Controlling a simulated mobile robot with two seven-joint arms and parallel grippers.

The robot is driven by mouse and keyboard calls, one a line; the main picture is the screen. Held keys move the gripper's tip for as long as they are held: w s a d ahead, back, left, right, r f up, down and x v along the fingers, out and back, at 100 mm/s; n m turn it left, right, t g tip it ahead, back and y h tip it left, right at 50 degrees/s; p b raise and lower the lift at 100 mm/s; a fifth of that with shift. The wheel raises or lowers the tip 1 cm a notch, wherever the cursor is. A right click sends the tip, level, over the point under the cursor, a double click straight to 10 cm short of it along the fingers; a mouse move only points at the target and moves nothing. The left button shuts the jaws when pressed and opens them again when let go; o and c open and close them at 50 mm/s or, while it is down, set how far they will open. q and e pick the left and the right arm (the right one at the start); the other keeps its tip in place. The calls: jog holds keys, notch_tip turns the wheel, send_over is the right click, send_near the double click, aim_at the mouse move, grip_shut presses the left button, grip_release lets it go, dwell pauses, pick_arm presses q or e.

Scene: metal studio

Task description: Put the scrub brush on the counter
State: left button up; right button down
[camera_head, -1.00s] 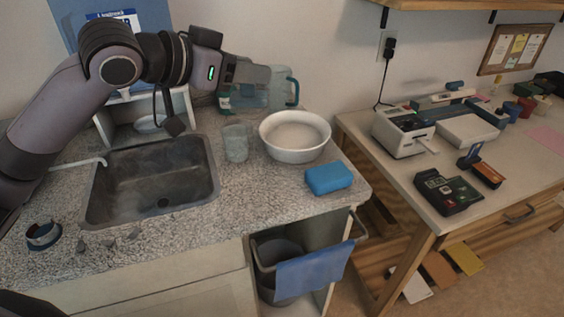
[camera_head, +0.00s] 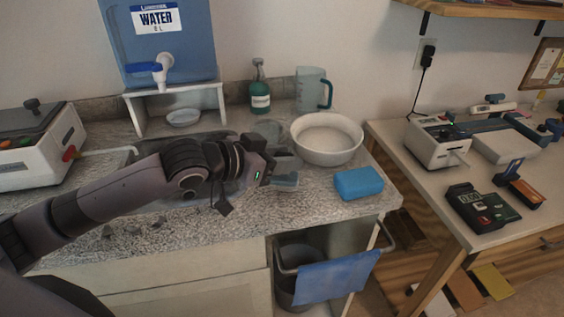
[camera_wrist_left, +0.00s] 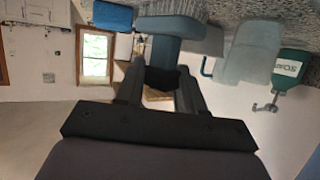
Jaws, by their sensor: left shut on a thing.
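My left gripper (camera_head: 279,163) is low over the front part of the speckled counter (camera_head: 240,222), left of the blue sponge. It is shut on a blue-grey scrub brush (camera_head: 286,181), which shows below the fingertips. In the left wrist view, the brush (camera_wrist_left: 170,27) sits at the tips of my left gripper (camera_wrist_left: 162,76), with the counter (camera_wrist_left: 215,8) close by. I cannot tell whether the brush touches the counter. My right gripper is not in view.
A blue sponge (camera_head: 358,183) and a white bowl (camera_head: 326,139) stand to the right of the gripper. A green bottle (camera_head: 260,95) and a clear pitcher (camera_head: 311,92) are behind. Counter room is free in front of the gripper.

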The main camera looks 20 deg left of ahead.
pick_arm(q)
jog(key=shift+f, duration=0.55)
jog(key=shift+f, duration=0.1)
jog(key=o, duration=1.1)
jog(key=shift+c, duration=0.2)
jog(key=b+v, duration=0.1)
jog(key=v, duration=1.1)
